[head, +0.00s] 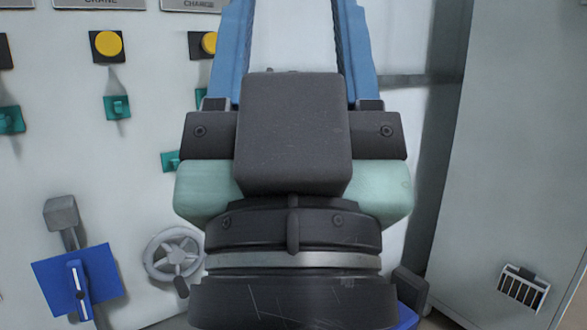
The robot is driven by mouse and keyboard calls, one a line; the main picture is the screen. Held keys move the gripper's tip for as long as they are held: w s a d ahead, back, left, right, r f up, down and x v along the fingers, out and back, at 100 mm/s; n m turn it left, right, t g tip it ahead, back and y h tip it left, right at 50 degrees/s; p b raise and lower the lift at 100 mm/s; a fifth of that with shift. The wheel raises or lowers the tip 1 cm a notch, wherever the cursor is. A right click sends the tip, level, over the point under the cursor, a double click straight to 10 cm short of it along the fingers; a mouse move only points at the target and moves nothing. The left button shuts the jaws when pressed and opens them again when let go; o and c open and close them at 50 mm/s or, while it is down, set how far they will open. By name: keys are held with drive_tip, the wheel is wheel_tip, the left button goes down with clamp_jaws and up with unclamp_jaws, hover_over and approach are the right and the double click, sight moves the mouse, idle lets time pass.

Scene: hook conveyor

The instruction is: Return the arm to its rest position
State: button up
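My gripper (294,35) fills the middle of the head view, in front of a pale panel wall. Its two blue fingers point up and stand well apart, with only bare wall visible between them. The fingertips are cut off by the top edge, so their ends are hidden. The dark wrist and gripper body below hide part of the wall. I see nothing held in the visible part of the gripper.
The panel (150,190) carries yellow buttons (108,43), teal switches (117,107), a handwheel (175,256) and a blue plate with a lever (77,281). At right stands a grey cabinet (520,150) with a vent (522,288). A dark gap separates panel and cabinet.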

wheel_tip(320, 180, up, 13)
drive_tip(key=p, duration=1.1)
drive_tip(key=shift+r, duration=0.2)
drive_tip(key=shift+f, duration=0.15)
